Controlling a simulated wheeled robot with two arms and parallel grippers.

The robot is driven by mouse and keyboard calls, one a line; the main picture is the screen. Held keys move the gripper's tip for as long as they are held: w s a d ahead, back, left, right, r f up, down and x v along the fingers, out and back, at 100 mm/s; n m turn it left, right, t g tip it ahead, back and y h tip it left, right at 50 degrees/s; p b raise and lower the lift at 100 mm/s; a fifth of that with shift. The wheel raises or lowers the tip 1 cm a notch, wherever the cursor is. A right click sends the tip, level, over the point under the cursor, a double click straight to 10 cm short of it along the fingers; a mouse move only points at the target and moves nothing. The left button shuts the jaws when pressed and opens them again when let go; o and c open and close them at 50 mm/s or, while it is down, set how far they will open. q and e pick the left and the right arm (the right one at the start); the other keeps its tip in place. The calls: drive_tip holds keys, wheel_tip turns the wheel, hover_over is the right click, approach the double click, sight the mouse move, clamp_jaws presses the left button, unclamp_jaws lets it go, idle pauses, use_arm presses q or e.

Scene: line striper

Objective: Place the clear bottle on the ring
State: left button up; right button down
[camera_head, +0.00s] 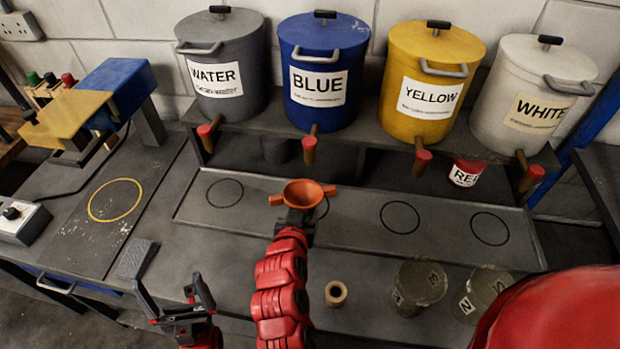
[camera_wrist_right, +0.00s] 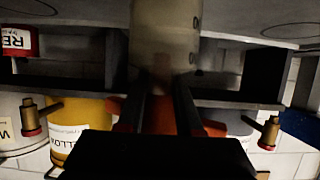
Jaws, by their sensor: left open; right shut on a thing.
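My right gripper (camera_head: 300,218) is shut on a pale, see-through bottle (camera_wrist_right: 165,45) with marks up its side. An orange funnel-like piece (camera_head: 305,192) with side lugs sits at the bottle's gripped end. In the head view the bottle's body is hidden behind the gripper and this piece. They are over the long grey tray, partly covering a black circle (camera_head: 322,208). A yellow ring (camera_head: 115,200) is painted on the left bench and is empty. My left gripper (camera_head: 178,300) is open and empty at the lower left.
Grey, blue, yellow and white tanks with taps stand along the back. Black circles (camera_head: 225,193) on the tray (camera_head: 350,240) are bare. A tan spool (camera_head: 336,293) and two see-through jars (camera_head: 418,285) stand in front. A yellow-and-blue machine (camera_head: 95,105) stands behind the ring.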

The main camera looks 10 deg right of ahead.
sight(307, 188)
drive_tip(key=w, duration=0.1)
drive_tip(key=w+d+p, duration=0.1)
drive_tip(key=w, duration=0.1)
drive_tip(key=w+d, duration=0.1)
drive_tip(key=w, duration=0.1)
drive_tip(key=shift+w+d+p, duration=0.1)
drive_tip(key=shift+w+p, duration=0.05)
drive_tip(key=shift+p, duration=0.15)
drive_tip(key=p+x, duration=0.2)
drive_tip(key=x, duration=0.1)
drive_tip(key=shift+w+d+f, duration=0.15)
drive_tip(key=shift+w, duration=0.1)
drive_tip(key=shift+f, duration=0.15)
drive_tip(key=c, duration=0.6)
unclamp_jaws()
